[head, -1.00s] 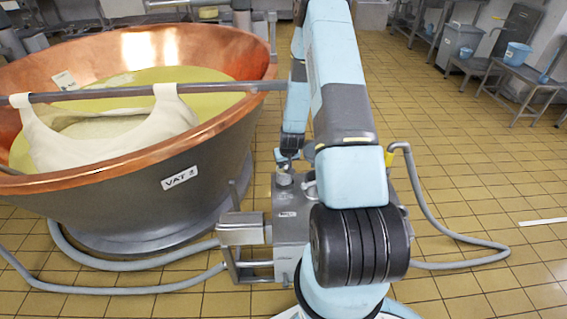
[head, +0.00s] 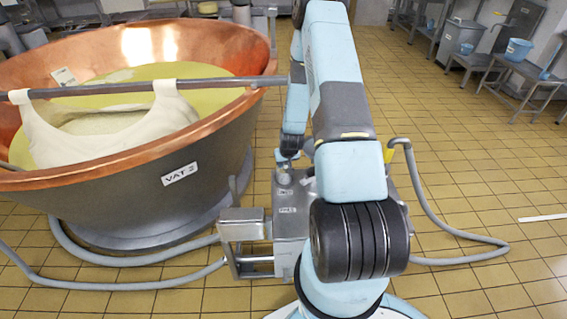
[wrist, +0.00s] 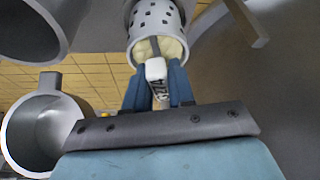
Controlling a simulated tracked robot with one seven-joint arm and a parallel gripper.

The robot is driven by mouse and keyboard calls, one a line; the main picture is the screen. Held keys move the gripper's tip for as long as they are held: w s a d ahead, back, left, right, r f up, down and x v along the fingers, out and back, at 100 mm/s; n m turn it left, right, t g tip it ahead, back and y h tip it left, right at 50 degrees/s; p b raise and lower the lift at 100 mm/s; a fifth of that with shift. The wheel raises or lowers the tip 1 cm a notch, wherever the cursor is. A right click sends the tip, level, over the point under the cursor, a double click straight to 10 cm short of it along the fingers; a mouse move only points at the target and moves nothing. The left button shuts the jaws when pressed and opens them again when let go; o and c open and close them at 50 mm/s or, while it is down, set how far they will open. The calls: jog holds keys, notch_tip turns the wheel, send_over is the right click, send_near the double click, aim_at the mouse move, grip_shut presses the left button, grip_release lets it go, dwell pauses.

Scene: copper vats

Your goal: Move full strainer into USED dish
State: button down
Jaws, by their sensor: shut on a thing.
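The strainer (wrist: 158,30) is a pale metal cylinder with square holes, at the top middle of the wrist view. Pale, creamy matter fills its visible end. My gripper (wrist: 157,88) has its blue fingers shut on the strainer's white, lettered handle tab (wrist: 155,70). In the head view my arm hangs down over a grey machine box, and the gripper there is small and partly hidden. No dish with a readable USED label shows. A round grey vessel (wrist: 38,132) lies left of my gripper in the wrist view, but I cannot tell whether it is the dish.
A copper vat (head: 200,140) marked VAT 2 stands at left, with a cloth (head: 105,135) hung from a bar. The grey machine box (head: 291,222) stands beside it. Hoses (head: 130,285) lie on the floor.

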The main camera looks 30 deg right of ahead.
jog(key=shift+f, duration=0.55)
dwell(0.9)
jog(key=c, duration=0.9)
grip_release()
jog(key=v, duration=1.3)
jog(key=shift+s+r, duration=0.15)
jog(key=shift+r, duration=0.15)
